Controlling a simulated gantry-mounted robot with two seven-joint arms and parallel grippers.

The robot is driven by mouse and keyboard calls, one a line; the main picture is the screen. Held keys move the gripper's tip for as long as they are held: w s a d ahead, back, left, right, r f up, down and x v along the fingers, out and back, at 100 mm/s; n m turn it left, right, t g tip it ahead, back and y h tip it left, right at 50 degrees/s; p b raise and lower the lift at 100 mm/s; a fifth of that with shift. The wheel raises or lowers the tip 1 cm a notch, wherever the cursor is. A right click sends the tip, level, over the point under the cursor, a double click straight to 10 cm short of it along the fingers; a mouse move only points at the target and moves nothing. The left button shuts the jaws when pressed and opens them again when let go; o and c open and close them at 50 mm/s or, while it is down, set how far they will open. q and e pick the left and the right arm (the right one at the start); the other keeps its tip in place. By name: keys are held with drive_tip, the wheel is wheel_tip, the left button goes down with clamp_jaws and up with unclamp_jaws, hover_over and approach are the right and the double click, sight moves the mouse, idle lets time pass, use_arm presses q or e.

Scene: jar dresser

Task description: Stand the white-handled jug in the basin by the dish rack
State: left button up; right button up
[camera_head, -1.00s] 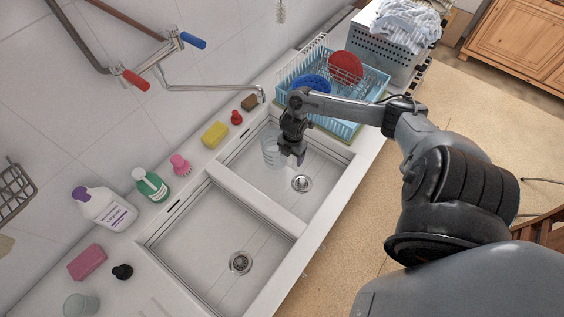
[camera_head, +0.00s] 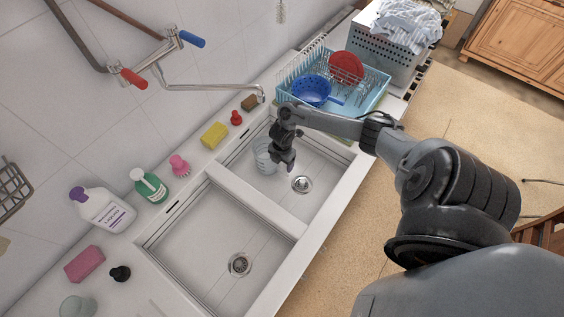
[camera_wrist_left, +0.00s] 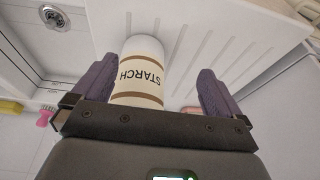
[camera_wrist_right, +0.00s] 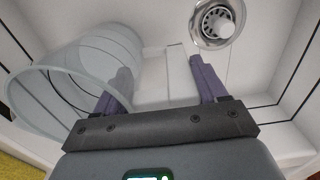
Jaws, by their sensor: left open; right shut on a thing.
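The clear jug (camera_head: 263,158) is in the far basin (camera_head: 318,178), the one by the dish rack, left of my right gripper (camera_head: 284,160). In the right wrist view the jug (camera_wrist_right: 75,85) shows its wide, see-through body at the left, and its white handle (camera_wrist_right: 168,78) lies between the fingers of my right gripper (camera_wrist_right: 170,88), which is shut on it. The jug looks about upright; I cannot tell whether its base touches the basin floor. My left gripper (camera_wrist_left: 165,80) shows only in its wrist view, open, with a white jar labelled STARCH (camera_wrist_left: 142,75) between its fingers.
The blue dish rack (camera_head: 362,100) holds a red plate (camera_head: 345,67) and a blue colander (camera_head: 312,90). A divider (camera_head: 256,197) separates the near basin (camera_head: 205,240). A yellow sponge (camera_head: 214,135), pink brush (camera_head: 179,165) and bottles line the wall side. The faucet spout (camera_head: 215,87) reaches above the back edge.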

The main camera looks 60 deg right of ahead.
drive_tip(key=o, duration=1.5)
drive_tip(key=shift+o, duration=0.2)
drive_tip(key=shift+r, duration=0.4)
wheel_tip(320, 180, up, 11)
drive_tip(key=shift+r+p, duration=0.15)
drive_tip(key=shift+p, duration=1.05)
